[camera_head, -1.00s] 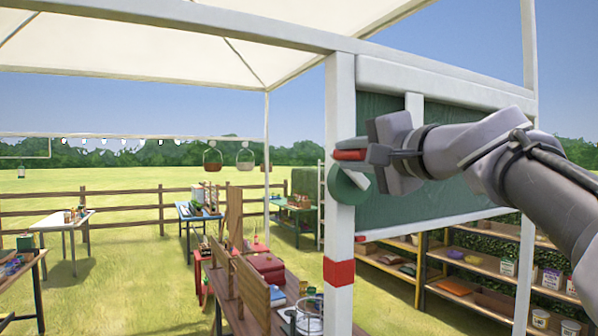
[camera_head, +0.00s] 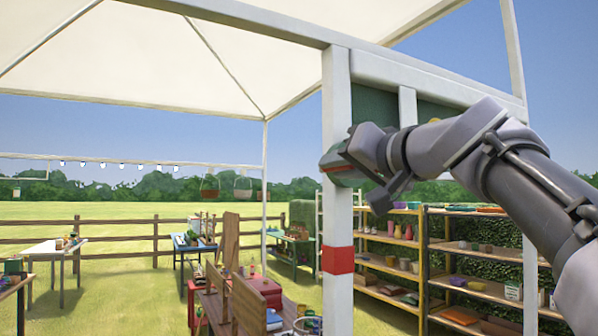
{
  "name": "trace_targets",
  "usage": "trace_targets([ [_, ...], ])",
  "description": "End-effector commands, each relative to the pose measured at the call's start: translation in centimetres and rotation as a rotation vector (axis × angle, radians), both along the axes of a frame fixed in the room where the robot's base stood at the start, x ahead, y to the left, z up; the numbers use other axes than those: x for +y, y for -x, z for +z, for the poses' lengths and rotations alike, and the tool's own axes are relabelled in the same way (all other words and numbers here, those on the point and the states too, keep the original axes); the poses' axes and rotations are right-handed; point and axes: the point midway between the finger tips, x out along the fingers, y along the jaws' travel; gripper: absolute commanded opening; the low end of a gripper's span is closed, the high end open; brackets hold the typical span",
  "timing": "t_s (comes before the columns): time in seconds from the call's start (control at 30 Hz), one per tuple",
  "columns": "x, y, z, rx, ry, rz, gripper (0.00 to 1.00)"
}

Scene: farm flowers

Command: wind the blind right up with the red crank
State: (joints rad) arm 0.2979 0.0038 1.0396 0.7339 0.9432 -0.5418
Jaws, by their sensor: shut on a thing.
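The green blind (camera_head: 432,111) shows as a short strip under the top rail of the white frame, partly behind my arm. Below it I see open sky and shelves. The red crank (camera_head: 336,167) is on the left white post (camera_head: 338,220), in front of a green disc (camera_head: 343,178). Only a little red shows; my gripper hides most of the crank. My gripper (camera_head: 346,160) is shut on the crank, at the post's upper part.
The left post carries a red band (camera_head: 338,260). Shelves with pots (camera_head: 470,275) stand behind the frame. A table with wooden boards and a red box (camera_head: 262,292) is below, left of the post. Open grass lies beyond.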

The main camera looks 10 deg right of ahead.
Motion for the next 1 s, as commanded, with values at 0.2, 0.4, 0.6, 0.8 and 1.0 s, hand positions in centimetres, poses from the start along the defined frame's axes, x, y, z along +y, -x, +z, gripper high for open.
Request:
trace_targets([
  [0.2, -0.26, -0.16, -1.2, 0.005, -0.003, 0.0, 0.0],
  [0.4, -0.42, -0.21, -1.5, 0.005, -0.005, -0.002, 0.0],
  [0.6, -0.49, -0.24, -1.57, 0.005, -0.005, -0.002, 0.0],
  [0.8, -0.51, -0.25, -1.57, 0.005, -0.005, -0.002, 0.0],
  [1.0, -0.52, -0.26, -1.57, 0.006, -0.004, -0.003, 0.35],
])
